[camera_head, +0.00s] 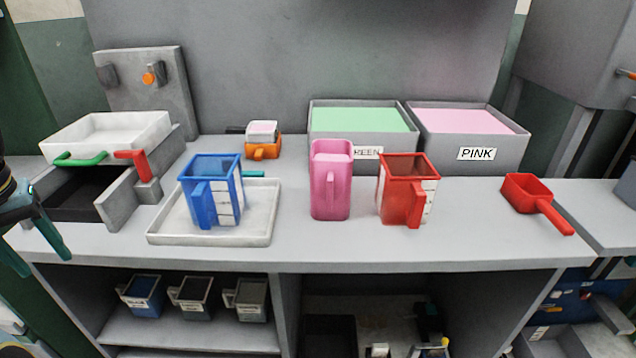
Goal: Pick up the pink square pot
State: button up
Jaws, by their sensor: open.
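The pink square pot (330,188) stands upright on the grey counter, just right of the middle of the head view. Its handle faces the front. My gripper (48,258) is at the far left edge, in front of the counter, far from the pot. Its teal fingers are spread and nothing shows between them. The rest of my arm is cut off by the picture edge.
A red jug (406,192) stands close right of the pot. A blue jug (213,190) stands left on a white tray (257,232). Green (358,104) and pink (470,109) bins are behind. A red scoop (531,197) lies right. The counter before the pot is clear.

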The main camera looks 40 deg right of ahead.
aim_at(331, 185)
jog(key=z, duration=0.95)
